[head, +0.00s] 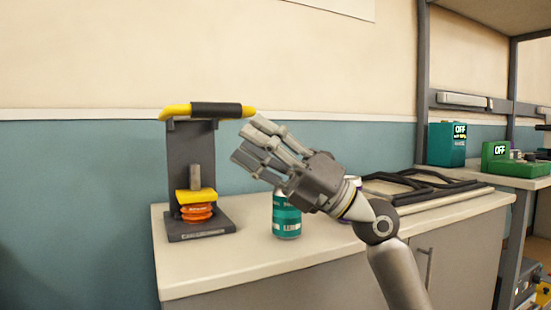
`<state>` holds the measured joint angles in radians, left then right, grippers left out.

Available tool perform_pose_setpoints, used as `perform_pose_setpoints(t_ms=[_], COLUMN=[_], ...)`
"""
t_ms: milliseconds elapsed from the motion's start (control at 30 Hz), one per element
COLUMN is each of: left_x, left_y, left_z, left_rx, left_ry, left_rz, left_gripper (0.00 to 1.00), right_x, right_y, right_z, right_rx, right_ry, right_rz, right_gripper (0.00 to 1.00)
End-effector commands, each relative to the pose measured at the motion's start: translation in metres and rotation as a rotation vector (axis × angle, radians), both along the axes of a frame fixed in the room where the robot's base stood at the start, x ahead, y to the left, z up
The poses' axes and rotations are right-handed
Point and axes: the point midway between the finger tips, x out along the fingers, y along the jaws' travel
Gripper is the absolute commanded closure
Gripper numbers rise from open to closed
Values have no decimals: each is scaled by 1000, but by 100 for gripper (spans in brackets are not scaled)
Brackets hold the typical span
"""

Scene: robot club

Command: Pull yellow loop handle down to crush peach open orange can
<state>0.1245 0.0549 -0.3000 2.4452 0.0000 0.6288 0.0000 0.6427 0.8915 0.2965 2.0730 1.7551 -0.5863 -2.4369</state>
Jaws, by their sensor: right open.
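The can crusher (190,155) is a dark upright frame on a base plate, standing on the left of the counter. Its yellow loop handle (176,112) is at the top, with a black grip (215,109) running to the right. The orange can (197,212) is on the base under the yellow press block (196,196); it looks short and ridged, as if flattened. My right gripper (246,138) is open, just right of and below the grip's right end, and holds nothing. Whether a fingertip touches the handle's end is unclear. My left gripper is out of view.
A teal can (286,216) stands on the counter (250,257) below my right gripper, and another can is mostly hidden behind my wrist. Black frame parts (420,184) lie on the counter's right. Teal and green boxes marked OFF (446,145) stand on the bench at right.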

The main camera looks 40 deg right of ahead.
Motion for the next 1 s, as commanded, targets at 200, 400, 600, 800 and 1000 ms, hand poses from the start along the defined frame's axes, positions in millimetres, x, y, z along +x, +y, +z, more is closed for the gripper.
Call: perform_pose_setpoints(t_ms=[200, 400, 600, 800, 1000], left_x=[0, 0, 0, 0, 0], left_y=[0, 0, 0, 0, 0], left_z=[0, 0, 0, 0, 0], left_rx=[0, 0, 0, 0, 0], left_ry=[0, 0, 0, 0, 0], left_rz=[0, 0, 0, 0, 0], left_gripper=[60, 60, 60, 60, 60], right_x=[-15, -21, -22, -22, -22], right_y=[-15, -21, -22, -22, -22], right_z=[-14, -20, -21, -21, -21], right_rx=[2, 0, -2, -2, -2], right_ry=[3, 3, 3, 3, 3], right_rz=[1, -1, -1, -1, -1], right_gripper=[56, 56, 56, 56, 56])
